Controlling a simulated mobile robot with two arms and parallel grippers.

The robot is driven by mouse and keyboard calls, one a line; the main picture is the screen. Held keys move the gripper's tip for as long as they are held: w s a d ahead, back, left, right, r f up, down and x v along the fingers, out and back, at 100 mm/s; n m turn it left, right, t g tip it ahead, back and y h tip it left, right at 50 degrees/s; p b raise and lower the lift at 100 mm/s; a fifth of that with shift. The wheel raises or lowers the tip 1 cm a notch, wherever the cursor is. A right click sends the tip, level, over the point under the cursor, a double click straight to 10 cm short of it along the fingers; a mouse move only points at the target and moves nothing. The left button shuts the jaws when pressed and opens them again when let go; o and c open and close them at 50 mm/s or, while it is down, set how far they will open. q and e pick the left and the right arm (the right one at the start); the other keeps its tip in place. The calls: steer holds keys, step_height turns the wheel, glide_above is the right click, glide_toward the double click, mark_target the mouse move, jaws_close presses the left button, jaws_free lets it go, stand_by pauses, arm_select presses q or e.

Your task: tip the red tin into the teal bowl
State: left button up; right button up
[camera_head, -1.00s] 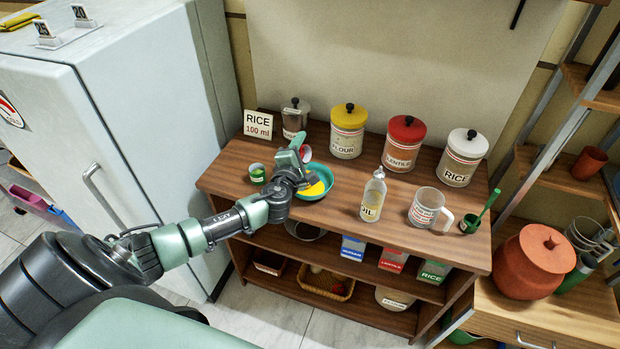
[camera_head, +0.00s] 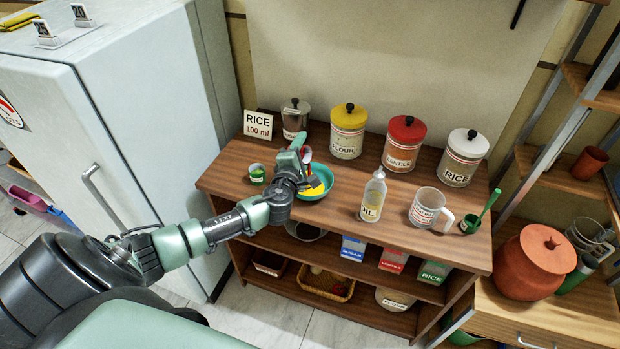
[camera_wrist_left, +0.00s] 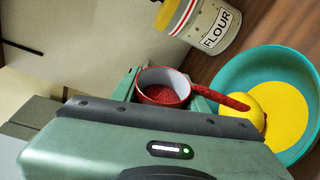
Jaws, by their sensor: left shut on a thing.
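My left gripper (camera_wrist_left: 168,88) is shut on the red tin (camera_wrist_left: 163,95), which is tipped on its side over the bowl's edge. Red grains show inside the tin, and a red streak runs from its rim toward the bowl, apparently pouring grains. The tin is small in the head view (camera_head: 307,154), beside the gripper (camera_head: 299,157). The teal bowl (camera_head: 326,190) stands on the wooden counter; it also shows in the left wrist view (camera_wrist_left: 232,78). It holds a yellow layer with a yellow mound where the streak ends. My right gripper is out of view.
A green tin (camera_head: 257,172) stands left of the bowl. The oil bottle (camera_head: 373,196) and a glass measuring jug (camera_head: 427,207) stand to the right. The flour (camera_head: 347,133), lentils (camera_head: 404,146) and rice (camera_head: 463,160) jars line the back of the counter.

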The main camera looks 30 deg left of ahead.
arm_select(q)
steer(key=shift+d+f+m, duration=0.1)
steer(key=shift+f+m, duration=0.2)
steer(key=shift+m, duration=0.1)
stand_by(1.4)
